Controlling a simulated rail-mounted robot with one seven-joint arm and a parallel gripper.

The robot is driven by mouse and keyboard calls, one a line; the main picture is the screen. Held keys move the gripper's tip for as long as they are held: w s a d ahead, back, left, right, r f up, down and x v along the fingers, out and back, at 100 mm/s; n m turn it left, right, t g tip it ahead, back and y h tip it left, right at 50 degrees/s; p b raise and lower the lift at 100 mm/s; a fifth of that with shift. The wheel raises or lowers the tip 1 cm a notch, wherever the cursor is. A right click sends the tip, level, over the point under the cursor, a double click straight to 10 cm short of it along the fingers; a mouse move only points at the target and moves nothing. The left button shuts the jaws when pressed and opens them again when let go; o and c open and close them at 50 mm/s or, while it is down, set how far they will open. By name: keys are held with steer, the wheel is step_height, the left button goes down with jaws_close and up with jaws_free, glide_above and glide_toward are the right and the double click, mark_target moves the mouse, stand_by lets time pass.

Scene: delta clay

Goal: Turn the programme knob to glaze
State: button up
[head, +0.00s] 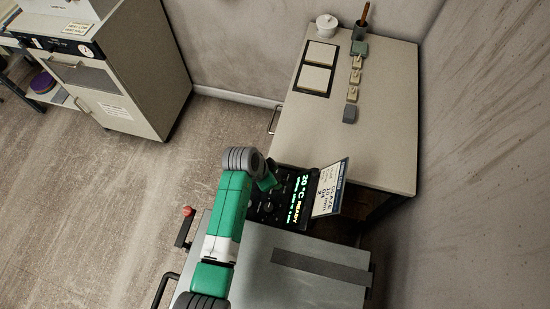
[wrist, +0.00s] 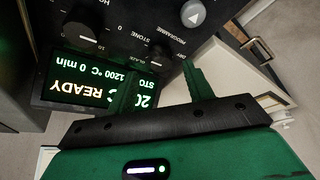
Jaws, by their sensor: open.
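The black control panel (head: 270,212) has a lit display (head: 299,198) reading 20 °C READY. In the wrist view the panel is upside down, and the display (wrist: 82,82) shows READY, 1200 °C, 0 min and "STO", partly hidden by a finger. In the head view my gripper (head: 269,183) is over the panel.
Another knob (wrist: 84,38) and a grey triangle button (wrist: 193,13) sit close by on the panel. A card (head: 329,188) reading GLAZE, 10 min stands beside the display. The table (head: 385,130) behind holds small blocks and pots.

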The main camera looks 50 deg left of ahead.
steer(key=x, duration=0.3)
steer(key=shift+w+f, duration=0.15)
steer(key=shift+f, duration=0.05)
steer(key=c, duration=1)
steer(key=shift+o, duration=0.2)
